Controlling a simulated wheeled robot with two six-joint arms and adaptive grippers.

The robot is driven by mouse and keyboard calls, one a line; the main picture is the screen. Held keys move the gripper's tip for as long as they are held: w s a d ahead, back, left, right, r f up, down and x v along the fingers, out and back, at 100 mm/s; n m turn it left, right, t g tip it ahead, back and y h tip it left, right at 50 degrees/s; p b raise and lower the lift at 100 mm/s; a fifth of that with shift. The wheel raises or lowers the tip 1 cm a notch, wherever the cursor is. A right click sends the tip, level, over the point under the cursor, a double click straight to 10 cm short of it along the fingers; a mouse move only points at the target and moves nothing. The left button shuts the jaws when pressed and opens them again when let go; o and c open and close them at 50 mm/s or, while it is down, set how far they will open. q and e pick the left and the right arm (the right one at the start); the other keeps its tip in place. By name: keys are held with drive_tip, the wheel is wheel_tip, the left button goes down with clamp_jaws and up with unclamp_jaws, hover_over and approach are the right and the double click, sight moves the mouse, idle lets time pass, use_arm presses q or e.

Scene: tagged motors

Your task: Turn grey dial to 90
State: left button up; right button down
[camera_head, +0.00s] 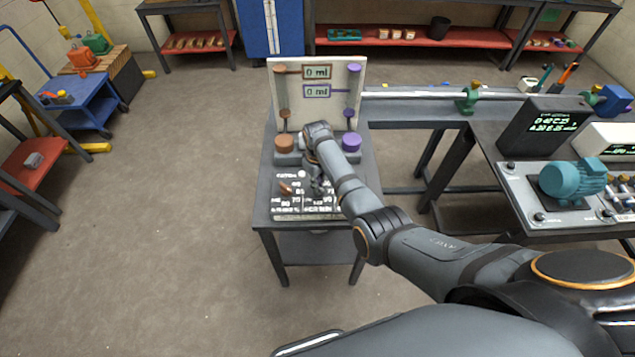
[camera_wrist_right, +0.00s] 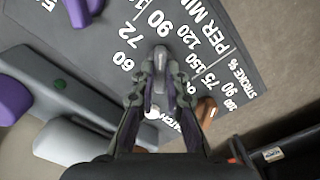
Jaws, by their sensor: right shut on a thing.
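The sloping control panel (camera_head: 310,212) on the small table carries printed number scales. In the wrist view the grey dial (camera_wrist_right: 161,58) stands between the fingertips of my right gripper (camera_wrist_right: 160,78), with the numbers 60, 72, 90, 120 and 150 printed around it. My right gripper (camera_head: 318,186) is shut on the dial. My left gripper is not in view.
A white board (camera_head: 317,72) with two "0 ml" displays stands behind the panel. A brown knob (camera_head: 284,142) and a purple knob (camera_head: 351,141) sit below it. A bench with a teal motor (camera_head: 572,178) stands at right.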

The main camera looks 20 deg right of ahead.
drive_tip(key=c, duration=1.4)
unclamp_jaws()
wheel_tip(320, 180, up, 12)
